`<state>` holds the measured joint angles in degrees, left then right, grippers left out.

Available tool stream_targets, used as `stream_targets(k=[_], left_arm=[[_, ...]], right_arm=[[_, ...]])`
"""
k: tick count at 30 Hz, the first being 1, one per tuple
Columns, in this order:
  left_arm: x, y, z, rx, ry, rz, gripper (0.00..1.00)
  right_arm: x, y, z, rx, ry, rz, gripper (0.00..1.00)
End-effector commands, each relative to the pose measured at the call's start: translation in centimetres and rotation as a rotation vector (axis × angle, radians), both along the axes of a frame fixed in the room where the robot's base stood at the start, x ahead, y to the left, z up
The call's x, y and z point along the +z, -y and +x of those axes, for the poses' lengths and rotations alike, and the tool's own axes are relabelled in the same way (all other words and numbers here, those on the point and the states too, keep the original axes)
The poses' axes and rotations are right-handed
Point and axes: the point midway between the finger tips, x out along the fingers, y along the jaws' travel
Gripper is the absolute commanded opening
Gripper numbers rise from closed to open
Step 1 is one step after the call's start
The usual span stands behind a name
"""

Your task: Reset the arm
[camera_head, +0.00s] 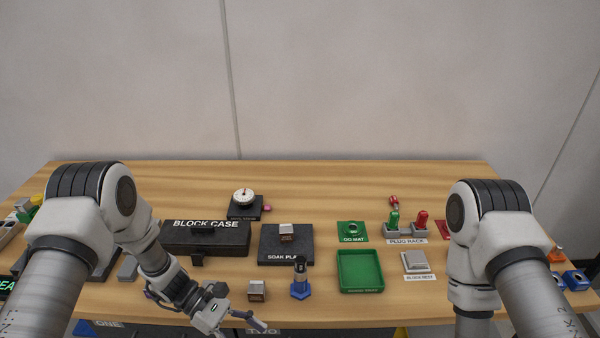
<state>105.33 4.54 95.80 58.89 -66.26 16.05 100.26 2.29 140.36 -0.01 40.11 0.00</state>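My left arm comes in from the left and bends down over the front of the wooden table. Its gripper (243,329) is at the bottom edge of the view, near the table's front edge. Its fingers look spread apart, with nothing seen between them; part of it is cut off by the picture edge. A small metal block (257,291) stands just beyond it, apart from the fingers. My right arm reaches down at the right, and its gripper is out of view below.
On the table (330,183) are a black block case (205,238), a dark soak plate (272,246) bearing a block, a blue-based post (300,285), a green tray (360,271), a plug rack (405,234) and a dial gauge (244,198). The back strip is clear.

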Motion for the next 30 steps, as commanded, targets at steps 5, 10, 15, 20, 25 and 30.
stream_targets(k=[5,10,15,20,25,30], left_arm=[[-3.2,-0.8,-4.8,-0.075,-0.062,0.07,0.66],[-7.0,-3.1,-11.0,-0.211,-0.083,0.198,0.66],[-11.7,-8.5,-20.1,-0.505,-0.004,0.39,0.66],[-14.2,-14.4,-25.0,-0.899,0.341,0.515,0.66],[-14.3,-14.8,-22.1,-1.088,0.792,0.547,0.66],[-14.6,-14.4,-18.5,-1.109,0.99,0.604,0.66]], right_arm=[[-1.2,0.0,0.0,0.0,0.0,0.0,0.62],[-2.3,0.0,0.0,0.0,0.0,0.0,0.62],[-3.9,0.0,0.0,0.0,0.0,0.0,0.62],[-4.8,0.0,0.0,0.0,0.0,0.0,0.62],[-4.5,0.0,0.0,0.0,0.0,0.0,0.62],[-4.5,0.0,0.0,0.0,0.0,0.0,0.62]])
